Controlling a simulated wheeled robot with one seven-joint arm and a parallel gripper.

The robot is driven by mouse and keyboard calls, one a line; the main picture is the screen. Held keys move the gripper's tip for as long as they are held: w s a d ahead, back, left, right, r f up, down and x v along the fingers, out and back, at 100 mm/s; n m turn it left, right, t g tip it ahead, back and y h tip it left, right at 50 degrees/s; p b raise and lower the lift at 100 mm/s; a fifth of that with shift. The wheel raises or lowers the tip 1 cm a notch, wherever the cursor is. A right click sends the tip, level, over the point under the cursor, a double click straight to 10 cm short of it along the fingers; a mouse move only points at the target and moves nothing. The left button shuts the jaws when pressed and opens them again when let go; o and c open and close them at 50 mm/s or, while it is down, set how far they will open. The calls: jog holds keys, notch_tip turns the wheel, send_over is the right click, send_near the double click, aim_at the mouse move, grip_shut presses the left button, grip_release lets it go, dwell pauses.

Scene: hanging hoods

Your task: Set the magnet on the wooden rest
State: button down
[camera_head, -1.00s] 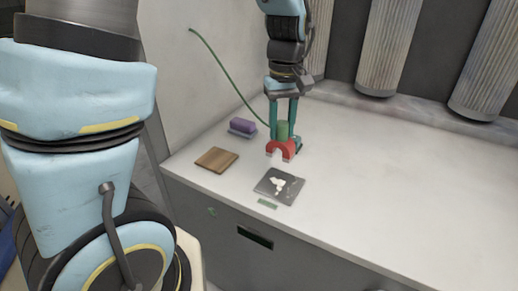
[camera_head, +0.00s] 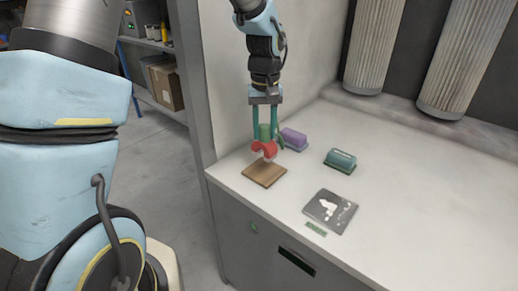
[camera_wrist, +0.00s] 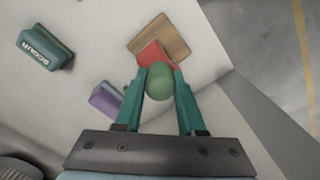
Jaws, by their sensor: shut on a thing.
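The magnet has a red horseshoe-shaped body (camera_head: 264,149) with pale tips and a green grip (camera_head: 265,131) on top. My gripper (camera_head: 266,134) is shut on the green grip and holds the magnet upright, tips down. The wooden rest (camera_head: 264,173) is a flat brown square near the left front corner of the bench. In the head view the magnet appears over the rest's back edge; I cannot tell whether it touches. In the wrist view the green grip (camera_wrist: 159,82) is between the fingers, and the red body (camera_wrist: 153,56) overlaps the rest (camera_wrist: 172,38).
A purple block (camera_head: 293,138) stands just behind the rest, and a teal labelled block (camera_head: 341,159) to its right. A dark plate with white bits (camera_head: 329,211) lies near the front edge. The bench's right side is clear. A grey post (camera_head: 190,75) rises at left.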

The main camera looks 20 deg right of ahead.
aim_at(265, 147)
jog(key=shift+f+p, duration=0.45)
jog(key=shift+f, duration=2.2)
jog(key=shift+f, duration=0.2)
jog(key=c, duration=0.5)
grip_release()
notch_tip(265, 147, up, 12)
jog(key=shift+r+b, duration=0.2)
jog(key=shift+b, duration=0.7)
jog(key=s+a+f, duration=0.1)
jog(key=a, duration=0.9)
jog(key=s+a+f+n+t, duration=0.1)
jog(key=a+f, duration=0.1)
jog(key=a, duration=0.8)
jog(key=s+a+f+n, duration=0.1)
jog(key=s+a+f, duration=0.1)
jog(key=a, duration=0.8)
jog(key=shift+t, duration=0.3)
